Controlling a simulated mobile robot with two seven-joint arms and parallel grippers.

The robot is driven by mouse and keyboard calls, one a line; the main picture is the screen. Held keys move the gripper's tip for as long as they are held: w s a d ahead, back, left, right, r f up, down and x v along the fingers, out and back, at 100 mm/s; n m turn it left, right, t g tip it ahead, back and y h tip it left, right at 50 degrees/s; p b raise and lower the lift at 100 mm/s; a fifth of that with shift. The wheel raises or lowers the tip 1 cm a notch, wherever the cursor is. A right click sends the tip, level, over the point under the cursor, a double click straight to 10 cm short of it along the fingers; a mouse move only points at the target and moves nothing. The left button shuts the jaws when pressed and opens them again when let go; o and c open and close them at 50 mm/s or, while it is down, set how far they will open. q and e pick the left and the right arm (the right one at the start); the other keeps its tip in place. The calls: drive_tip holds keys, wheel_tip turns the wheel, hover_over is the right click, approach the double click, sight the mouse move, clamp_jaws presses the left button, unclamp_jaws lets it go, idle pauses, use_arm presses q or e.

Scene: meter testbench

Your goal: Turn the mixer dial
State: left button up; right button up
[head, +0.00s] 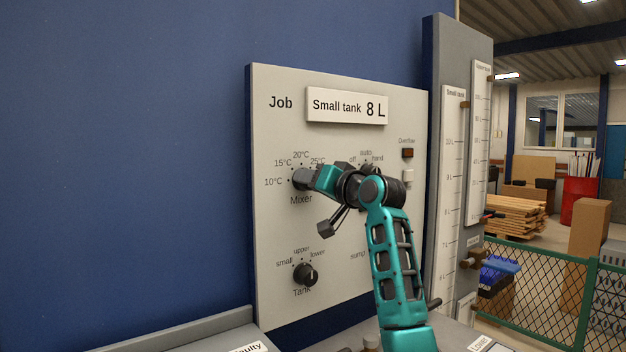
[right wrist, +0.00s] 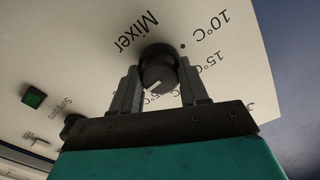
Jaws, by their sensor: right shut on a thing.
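The mixer dial (right wrist: 158,66) is a dark round knob on the pale panel. In the right wrist view it sits between the two grey fingers of my right gripper (right wrist: 158,82), which is shut on it. A white mark on the knob points toward the lower side of that picture; which temperature it meets I cannot tell, as the gripper hides some labels. My left gripper is not in view.
The panel (head: 275,130) carries a "Small tank 8 L" card (head: 346,106) above the dial and a tank dial (head: 305,273) below. My right forearm covers the panel's lower right. Level gauges (head: 453,180) stand to the right. The blue wall left of the panel is clear.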

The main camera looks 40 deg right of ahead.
drive_tip(key=shift+f+m, duration=0.1)
drive_tip(key=shift+m, duration=0.5)
drive_tip(key=o, duration=1.1)
drive_tip(key=shift+c, duration=0.2)
drive_tip(key=s+a+b, duration=0.1)
drive_tip(key=s+b, duration=0.1)
drive_tip(key=s, duration=1)
drive_tip(key=shift+s+a, duration=0.2)
drive_tip(key=shift+s, duration=0.2)
